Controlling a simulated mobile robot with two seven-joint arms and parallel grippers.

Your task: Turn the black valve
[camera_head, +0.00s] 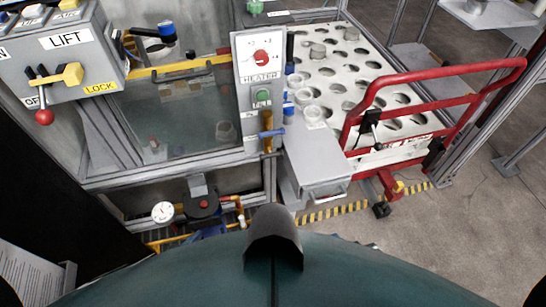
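A black round valve wheel (203,207) with a small red centre sits low on the pipework at the lower left, under the frame of the glazed tank. A grey block stands just behind it. A white round gauge (162,212) is to its left, and yellow pipe runs beside and below it. Neither of my grippers is in view, so nothing is seen touching the valve. My own body fills the bottom middle, close below the valve.
A grey control box (60,55) with LIFT and LOCK labels is at upper left. A heater panel (262,75) stands mid-frame. A grey ledge (315,160) and a red-handled cart (440,75) are to the right. Open floor (470,230) is at lower right.

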